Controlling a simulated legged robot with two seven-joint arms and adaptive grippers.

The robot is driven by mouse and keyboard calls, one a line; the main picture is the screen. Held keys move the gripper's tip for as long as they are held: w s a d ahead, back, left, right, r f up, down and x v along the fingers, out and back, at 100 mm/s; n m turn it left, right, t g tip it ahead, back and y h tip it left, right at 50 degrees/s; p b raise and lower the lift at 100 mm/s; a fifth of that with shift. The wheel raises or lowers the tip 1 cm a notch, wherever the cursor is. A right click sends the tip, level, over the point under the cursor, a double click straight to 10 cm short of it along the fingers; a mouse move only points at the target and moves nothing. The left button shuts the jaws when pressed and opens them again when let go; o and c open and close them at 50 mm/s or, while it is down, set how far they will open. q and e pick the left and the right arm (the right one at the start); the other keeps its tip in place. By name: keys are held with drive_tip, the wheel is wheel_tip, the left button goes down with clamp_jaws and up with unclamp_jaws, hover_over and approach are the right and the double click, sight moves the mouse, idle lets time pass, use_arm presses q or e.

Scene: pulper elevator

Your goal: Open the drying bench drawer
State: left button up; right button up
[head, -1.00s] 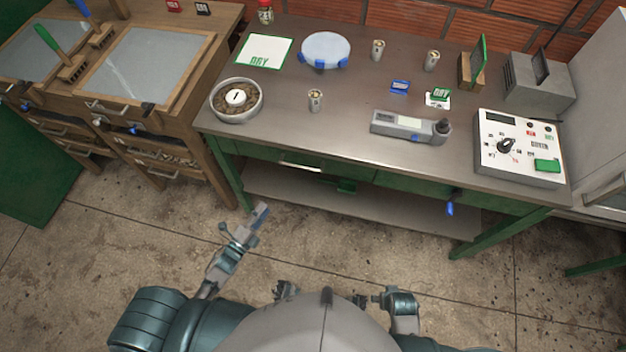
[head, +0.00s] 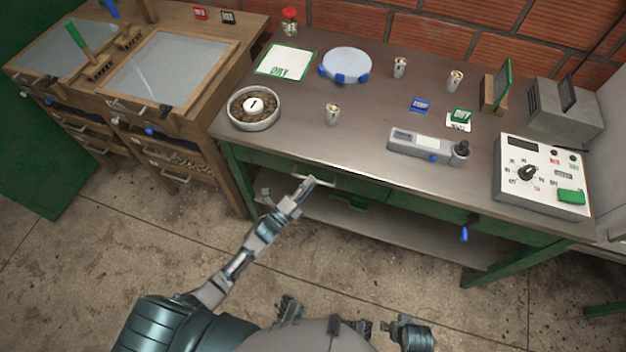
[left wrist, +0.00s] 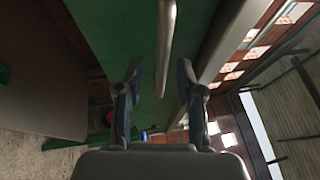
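The drying bench (head: 330,141) is green with a grey metal top. Its green drawer front (head: 362,186) sits under the top and looks shut, with a pale bar handle (head: 326,181). My left gripper (head: 308,184) is at the handle's left part in the head view. In the left wrist view, the two fingers of my left gripper (left wrist: 159,78) are apart. The handle bar (left wrist: 165,45) runs between and ahead of them, against the green drawer front (left wrist: 118,38). I cannot tell whether they touch it. Of my right arm only a part shows low in the head view; its fingers are unclear.
On the bench top stand a bowl of beans (head: 254,107), a blue-footed white disc (head: 346,65), small cups, a grey meter (head: 425,146) and a control box (head: 542,175). A lower shelf (head: 390,232) runs under the drawers. A wooden bench (head: 190,85) stands left.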

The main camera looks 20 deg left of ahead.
use_arm(q)
drive_tip(key=shift+x, duration=0.85)
drive_tip(key=shift+w+d, duration=0.1)
drive_tip(key=shift+w, duration=0.05)
use_arm(e)
drive_tip(key=shift+r, duration=0.4)
use_arm(q)
drive_tip(key=shift+c, duration=0.2)
clamp_jaws()
use_arm(e)
drive_tip(key=shift+s, duration=0.1)
